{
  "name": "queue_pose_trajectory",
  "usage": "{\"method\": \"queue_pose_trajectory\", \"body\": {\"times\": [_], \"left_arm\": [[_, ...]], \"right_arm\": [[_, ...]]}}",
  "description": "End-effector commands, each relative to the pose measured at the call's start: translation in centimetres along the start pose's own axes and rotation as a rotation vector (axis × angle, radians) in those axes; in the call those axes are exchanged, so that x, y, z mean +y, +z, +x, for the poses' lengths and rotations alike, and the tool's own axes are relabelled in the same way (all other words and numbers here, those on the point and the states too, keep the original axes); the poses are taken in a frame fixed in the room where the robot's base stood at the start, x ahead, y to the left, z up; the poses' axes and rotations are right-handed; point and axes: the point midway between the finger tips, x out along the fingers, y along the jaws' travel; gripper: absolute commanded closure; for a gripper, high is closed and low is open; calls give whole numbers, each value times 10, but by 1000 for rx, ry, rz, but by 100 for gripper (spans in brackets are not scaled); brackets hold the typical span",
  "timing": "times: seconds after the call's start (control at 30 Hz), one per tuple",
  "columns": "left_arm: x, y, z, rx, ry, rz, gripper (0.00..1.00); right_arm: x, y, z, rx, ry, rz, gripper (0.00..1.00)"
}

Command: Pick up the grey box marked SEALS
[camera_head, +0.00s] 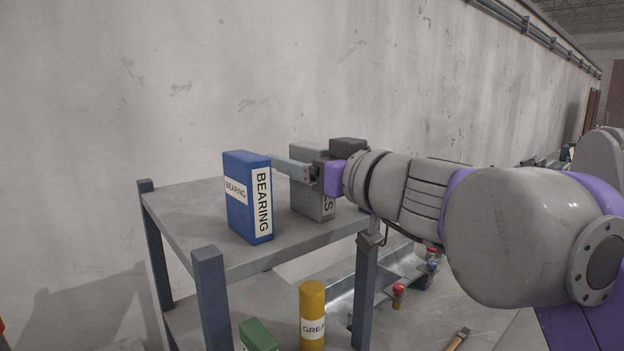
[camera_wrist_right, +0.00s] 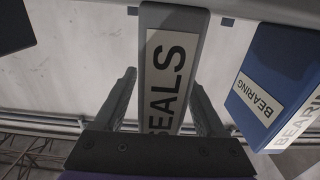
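The grey box marked SEALS (camera_head: 309,204) stands upright on the top shelf of a metal rack, partly hidden behind my right gripper (camera_head: 290,167). In the right wrist view the box (camera_wrist_right: 165,112) shows its white SEALS label, between the two fingers of the right gripper (camera_wrist_right: 163,78). The fingers are apart, one on each side of the box. A narrow gap shows by the left finger; contact on the right side is hard to tell. My left gripper is not in view.
A blue BEARING box (camera_head: 247,196) stands left of the grey box, close to a finger; it also shows in the right wrist view (camera_wrist_right: 280,85). The rack's top shelf (camera_head: 185,205) has free room at left. A yellow cylinder (camera_head: 312,312) and green box (camera_head: 258,335) stand lower.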

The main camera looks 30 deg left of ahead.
Motion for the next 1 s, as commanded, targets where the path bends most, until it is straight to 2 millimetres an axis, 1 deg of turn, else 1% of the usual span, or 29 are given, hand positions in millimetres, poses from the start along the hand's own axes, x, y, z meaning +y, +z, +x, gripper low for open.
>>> {"method": "queue_pose_trajectory", "body": {"times": [0.03,0.07,0.1,0.17,0.3,0.4,0.87,1.0], "left_arm": [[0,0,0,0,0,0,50],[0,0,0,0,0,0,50],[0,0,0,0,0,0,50],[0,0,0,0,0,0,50],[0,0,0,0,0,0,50],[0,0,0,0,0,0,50],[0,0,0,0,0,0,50],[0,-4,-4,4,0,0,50]], "right_arm": [[0,0,0,0,0,0,35],[0,0,0,0,0,0,40],[0,0,0,0,0,0,47],[0,0,0,0,0,0,58],[0,0,0,0,0,0,83],[0,0,0,0,0,0,100],[0,-1,-1,0,0,0,100],[0,-8,0,0,0,0,100]]}}
